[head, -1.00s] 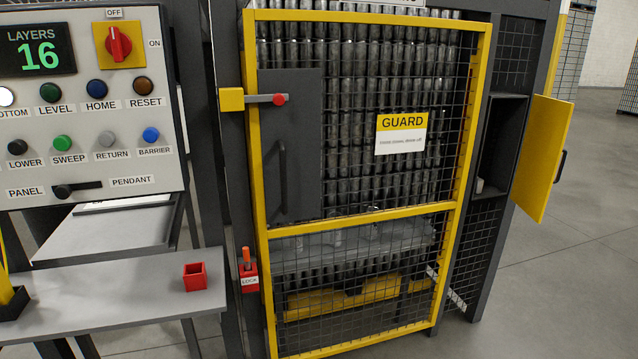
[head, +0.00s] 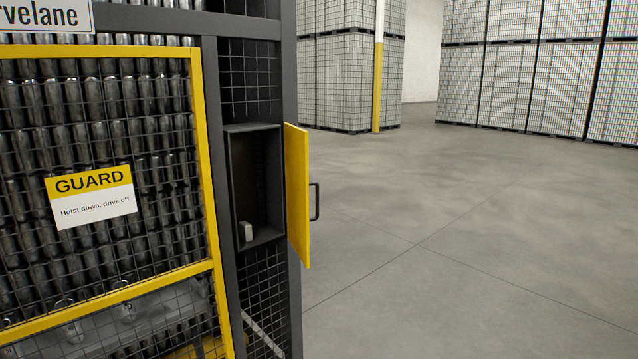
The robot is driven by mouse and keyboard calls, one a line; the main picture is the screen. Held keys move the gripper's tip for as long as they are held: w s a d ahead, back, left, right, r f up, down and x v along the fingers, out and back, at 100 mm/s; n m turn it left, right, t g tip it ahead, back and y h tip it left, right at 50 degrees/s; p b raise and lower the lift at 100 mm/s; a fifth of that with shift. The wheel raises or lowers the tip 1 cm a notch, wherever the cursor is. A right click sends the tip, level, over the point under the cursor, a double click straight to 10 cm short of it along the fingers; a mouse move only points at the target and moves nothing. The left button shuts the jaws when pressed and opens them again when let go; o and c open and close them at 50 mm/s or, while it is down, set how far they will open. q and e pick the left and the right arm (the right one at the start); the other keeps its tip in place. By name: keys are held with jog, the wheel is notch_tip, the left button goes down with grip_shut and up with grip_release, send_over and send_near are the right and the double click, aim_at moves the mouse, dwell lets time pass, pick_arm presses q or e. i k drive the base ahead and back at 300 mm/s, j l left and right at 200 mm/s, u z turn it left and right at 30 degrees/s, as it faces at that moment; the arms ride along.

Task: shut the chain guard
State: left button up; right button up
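A yellow panel with a black handle (head: 297,190) stands swung open at the right edge of a dark upright recess (head: 262,180) in the machine's frame. I take this panel to be the chain guard. The recess is uncovered, and a small pale block (head: 245,232) shows low inside it. To the left is a yellow-framed mesh door (head: 206,150) with a "GUARD" sign (head: 93,196); its right side lies against the dark post, and its left side is out of view. Neither of my grippers is in view.
Grey floor (head: 450,240) lies open to the right of the panel. Tall stacks of palletised cans (head: 345,80) and a yellow-and-white post (head: 377,90) stand at the back, with more stacks (head: 545,75) at the far right. Rows of dark cans fill the machine behind the mesh.

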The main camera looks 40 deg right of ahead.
aim_at(296, 145)
jog(key=l, duration=2.6)
jog(key=u, duration=0.05)
